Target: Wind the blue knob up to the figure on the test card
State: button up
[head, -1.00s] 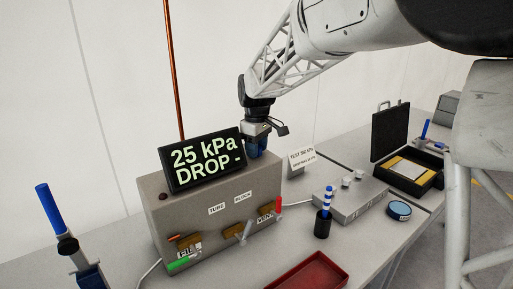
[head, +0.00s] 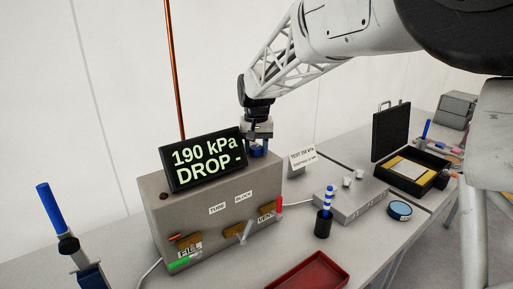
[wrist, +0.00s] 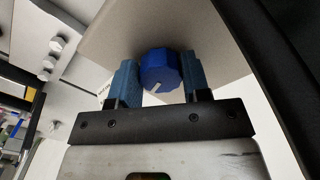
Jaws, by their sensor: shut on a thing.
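The blue knob (wrist: 160,70) is on top of the grey tube block (head: 155,215), with a pale pointer mark on its face. It shows in the head view (head: 257,152) just right of the display. My gripper (wrist: 158,80) is shut on the knob, one blue finger pad on each side. The display (head: 205,160) reads "190 kPa" and "DROP -". The test card (head: 302,157) stands behind the block to the right; its top line looks like "TEST 250 kPa", but the middle digits are hard to read. Its smaller line is too small to read surely.
FILL (head: 189,247) and VENT (head: 266,217) levers are on the block's front. A red tray (head: 310,272), a dark cup with a striped tool (head: 324,222), a grey box with knobs (head: 350,195) and an open black case (head: 408,160) stand to the right.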

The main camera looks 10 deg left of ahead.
aim_at(256, 148)
jog(key=shift+m, duration=1.2)
jog(key=o, duration=0.9)
jog(key=shift+r, duration=0.15)
jog(key=shift+r, duration=3.75)
